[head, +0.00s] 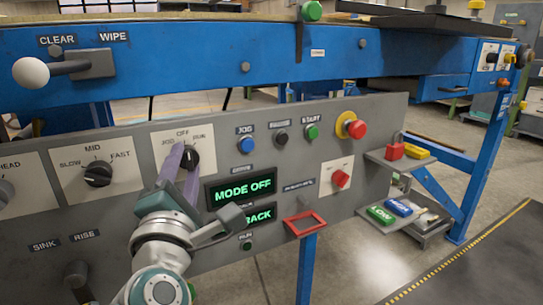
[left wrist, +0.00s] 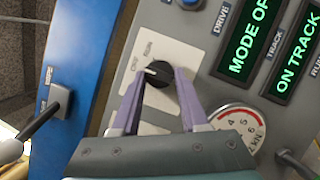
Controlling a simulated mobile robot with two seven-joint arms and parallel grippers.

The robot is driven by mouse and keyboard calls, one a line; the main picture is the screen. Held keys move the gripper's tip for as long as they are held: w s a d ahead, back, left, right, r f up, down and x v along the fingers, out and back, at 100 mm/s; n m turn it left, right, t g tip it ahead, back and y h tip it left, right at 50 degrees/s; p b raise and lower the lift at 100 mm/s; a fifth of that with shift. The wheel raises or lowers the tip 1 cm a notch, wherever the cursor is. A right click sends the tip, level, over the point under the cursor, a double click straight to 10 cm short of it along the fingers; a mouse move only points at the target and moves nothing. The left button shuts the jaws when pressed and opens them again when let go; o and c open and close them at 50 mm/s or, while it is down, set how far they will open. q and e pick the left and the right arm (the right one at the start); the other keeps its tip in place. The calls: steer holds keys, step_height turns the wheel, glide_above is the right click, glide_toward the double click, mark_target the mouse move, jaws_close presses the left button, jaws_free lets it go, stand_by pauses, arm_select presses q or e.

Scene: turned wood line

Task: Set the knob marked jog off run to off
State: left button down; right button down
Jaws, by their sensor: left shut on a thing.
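The black jog off run knob (head: 193,157) sits on a white plate on the grey panel. My left gripper (head: 182,160) has its two purple fingers on either side of it. In the left wrist view the knob (left wrist: 158,75) shows between the fingertips of the left gripper (left wrist: 157,82), which is shut on it. Its white pointer mark points left in that view, toward the off label. The display (head: 241,190) beside it reads MODE OFF. The fingers partly cover the plate. My right gripper is not in view.
A slow mid fast knob (head: 98,174) is to the left. Jog (head: 246,144) and start (head: 312,132) buttons and a red mushroom button (head: 356,129) are to the right. A clear wipe lever (head: 60,69) sticks out above. A red frame (head: 305,223) juts out below.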

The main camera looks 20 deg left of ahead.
arm_select(q)
steer(key=shift+c, duration=2.1)
jaws_free()
steer(key=p+v, duration=0.1)
steer(key=v, duration=0.9)
